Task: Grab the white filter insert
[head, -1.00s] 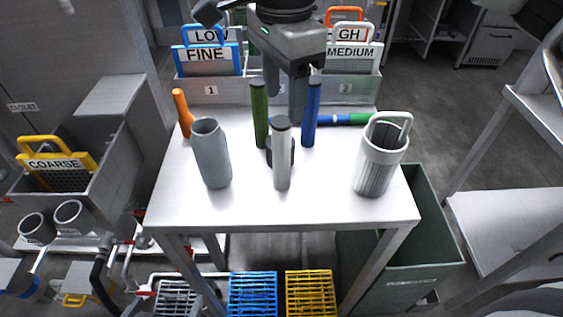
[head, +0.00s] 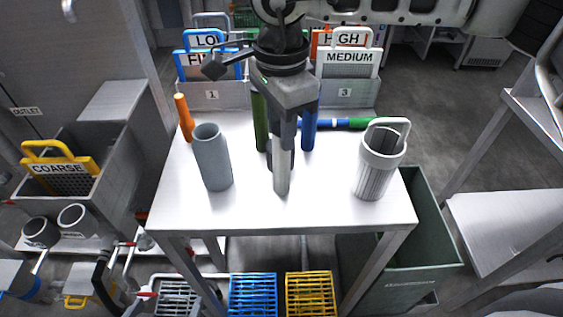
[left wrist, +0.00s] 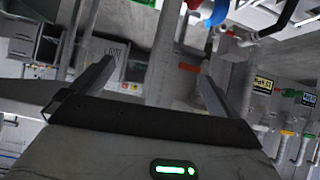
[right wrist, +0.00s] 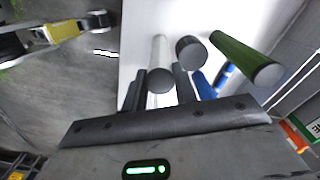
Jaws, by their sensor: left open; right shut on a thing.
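The white filter insert (head: 282,178) stands upright near the middle of the white table (head: 245,210). My right gripper (head: 283,140) comes down over it from above and hides its grey cap and upper part in the head view. In the right wrist view the white insert (right wrist: 160,58) lies between the fingers of my right gripper (right wrist: 160,95), which is shut on it. Its foot still appears to be on the table. My left gripper (left wrist: 155,85) shows in its own wrist view, open and empty, away from the table; I do not make it out in the head view.
Close behind stand a green cylinder (head: 260,125), a blue one (head: 310,130) and a short dark one (right wrist: 188,52). A grey cup (head: 212,160) stands left, an orange cylinder (head: 183,118) behind it, and a white ribbed basket (head: 380,165) right. The table's front strip is clear.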

